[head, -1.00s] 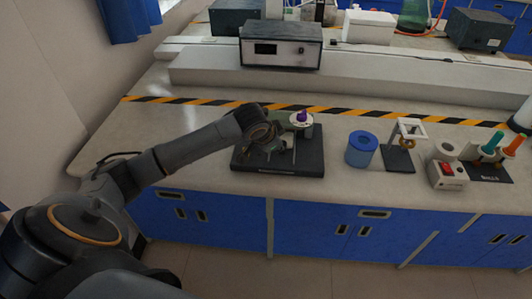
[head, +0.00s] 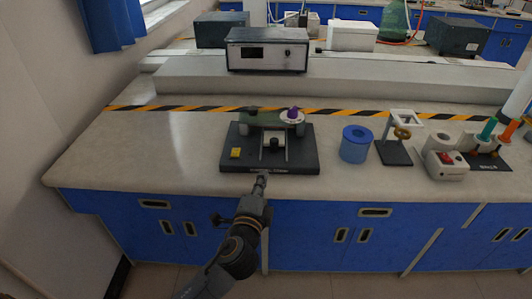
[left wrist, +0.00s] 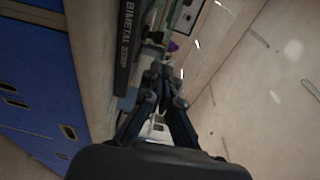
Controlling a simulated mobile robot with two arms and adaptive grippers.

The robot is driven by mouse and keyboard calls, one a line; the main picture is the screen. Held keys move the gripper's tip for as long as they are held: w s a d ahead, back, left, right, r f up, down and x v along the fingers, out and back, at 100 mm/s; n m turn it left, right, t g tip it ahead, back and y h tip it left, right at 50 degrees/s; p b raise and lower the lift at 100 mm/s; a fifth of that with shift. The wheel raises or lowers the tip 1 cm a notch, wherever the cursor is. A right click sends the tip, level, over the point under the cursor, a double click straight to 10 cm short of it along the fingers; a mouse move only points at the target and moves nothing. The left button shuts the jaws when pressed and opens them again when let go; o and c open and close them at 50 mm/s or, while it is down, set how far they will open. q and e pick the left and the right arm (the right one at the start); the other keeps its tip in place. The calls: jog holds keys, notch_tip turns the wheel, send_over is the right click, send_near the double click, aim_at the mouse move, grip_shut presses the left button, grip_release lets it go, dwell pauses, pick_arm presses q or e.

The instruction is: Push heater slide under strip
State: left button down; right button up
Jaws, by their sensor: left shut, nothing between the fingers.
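The bimetal apparatus has a black base (head: 300,166) near the bench's front edge, with lettering on its front that shows in the left wrist view (left wrist: 130,22). A dark greenish strip (head: 265,119) spans the raised back part. A small grey slide with a dark knob (head: 275,142), apparently the heater slide, sits mid-base in front of and below the strip. A purple knob on a white disc (head: 292,115) is at the strip's right. My left gripper (head: 262,179) is shut and empty at the base's front edge; contact is unclear. Its fingers show in the left wrist view (left wrist: 160,75). My right gripper is out of view.
A yellow square (head: 236,153) is on the base's left. A blue cylinder (head: 356,144), a stand with a ring (head: 396,151) and a white box with a red switch (head: 445,164) stand to the right. The bench left of the base is clear.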

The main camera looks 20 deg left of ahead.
aim_at(271, 140)
pick_arm(q)
jog(key=w, duration=0.4)
jog(key=w+a, duration=0.1)
jog(key=w, duration=0.7)
jog(key=shift+w+a+f+p, duration=0.25)
jog(key=shift+w+p, duration=0.05)
jog(key=shift+w, duration=0.1)
jog(key=w, duration=0.2)
jog(key=w+a+b, duration=0.1)
jog(key=shift+w, duration=0.4)
jog(key=shift+a+r, duration=0.1)
jog(key=shift+a, duration=0.05)
jog(key=shift+r, duration=0.2)
